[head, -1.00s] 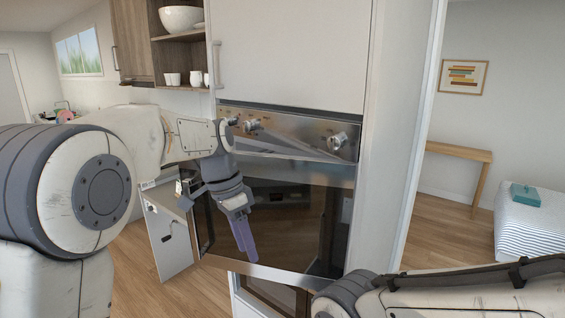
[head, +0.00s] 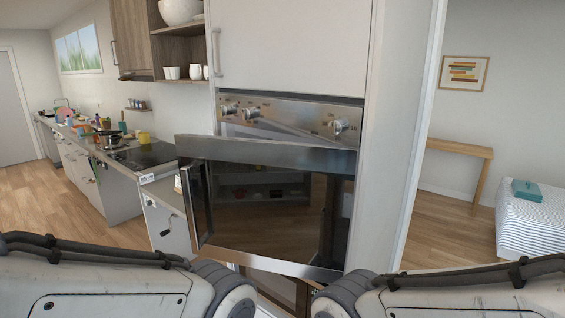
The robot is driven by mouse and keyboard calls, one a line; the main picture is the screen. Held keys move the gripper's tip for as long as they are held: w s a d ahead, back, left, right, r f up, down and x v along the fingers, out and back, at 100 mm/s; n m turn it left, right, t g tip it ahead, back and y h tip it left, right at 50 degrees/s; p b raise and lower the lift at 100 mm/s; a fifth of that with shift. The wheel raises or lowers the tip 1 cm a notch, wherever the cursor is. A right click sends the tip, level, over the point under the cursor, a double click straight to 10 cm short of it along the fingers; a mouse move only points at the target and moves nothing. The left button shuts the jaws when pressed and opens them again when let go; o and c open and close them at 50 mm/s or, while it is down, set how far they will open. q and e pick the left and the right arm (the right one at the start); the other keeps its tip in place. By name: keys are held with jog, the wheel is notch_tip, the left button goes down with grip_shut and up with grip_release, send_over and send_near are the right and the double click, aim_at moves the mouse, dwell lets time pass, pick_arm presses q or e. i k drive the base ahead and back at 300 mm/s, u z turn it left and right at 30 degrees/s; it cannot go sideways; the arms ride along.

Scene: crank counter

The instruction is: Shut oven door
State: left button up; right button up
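The oven door (head: 262,207) has a steel frame and dark glass and stands partly open. Its left edge, with a vertical steel handle (head: 194,206), sticks out towards me past the left side of the oven. Its right edge is close to the oven body, so it looks hinged on the right. The oven's control panel (head: 290,116) with several knobs is above it. Neither of my grippers is in view; only parts of my two arms show along the bottom, and nothing of mine visibly touches the door.
A kitchen counter (head: 110,162) with a dark cooktop (head: 148,156) runs along the left. Shelves with a white bowl (head: 181,11) are at upper left. A wooden side table (head: 459,149) and a bed (head: 531,228) are at right. Wooden floor is free at far left.

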aim_at(282, 207)
jog(key=k, duration=0.45)
jog(key=u, duration=0.6)
jog(key=i, duration=0.9)
jog(key=z, duration=0.6)
